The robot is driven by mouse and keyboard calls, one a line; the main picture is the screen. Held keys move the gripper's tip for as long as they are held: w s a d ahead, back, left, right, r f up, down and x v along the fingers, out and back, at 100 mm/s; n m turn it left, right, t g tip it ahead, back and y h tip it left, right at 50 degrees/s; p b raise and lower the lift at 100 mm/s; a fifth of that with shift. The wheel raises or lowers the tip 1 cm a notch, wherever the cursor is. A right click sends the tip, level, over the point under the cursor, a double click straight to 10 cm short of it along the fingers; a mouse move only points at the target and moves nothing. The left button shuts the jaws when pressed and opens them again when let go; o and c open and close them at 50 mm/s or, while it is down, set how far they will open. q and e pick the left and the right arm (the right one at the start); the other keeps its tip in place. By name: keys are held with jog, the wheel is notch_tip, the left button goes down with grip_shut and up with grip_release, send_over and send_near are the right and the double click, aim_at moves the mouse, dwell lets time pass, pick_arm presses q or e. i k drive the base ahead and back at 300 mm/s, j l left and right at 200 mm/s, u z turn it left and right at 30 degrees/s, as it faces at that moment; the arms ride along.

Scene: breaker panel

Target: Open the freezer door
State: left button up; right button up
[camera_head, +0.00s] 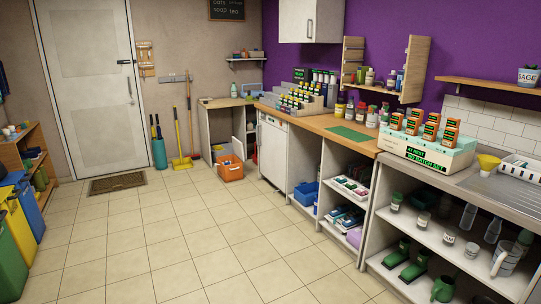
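A white appliance front (273,155) stands under the wooden counter (318,124), at the middle of the head view. It looks like the freezer door, though I cannot be sure at this distance. It appears shut, and a handle on it is too small to make out. Neither of my grippers shows in this view.
An orange bin (230,170) stands on the floor left of the appliance, near an open low cabinet. Coloured bins (24,205) stand at the left edge. The tiled floor (185,235) between is clear.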

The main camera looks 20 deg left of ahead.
aim_at(273, 140)
jog(key=i+j+u, duration=0.25)
jog(key=i+u, duration=0.25)
jog(key=i, duration=0.2)
jog(key=i+j+u, duration=0.1)
jog(key=i+u, duration=0.25)
jog(key=i, duration=3.35)
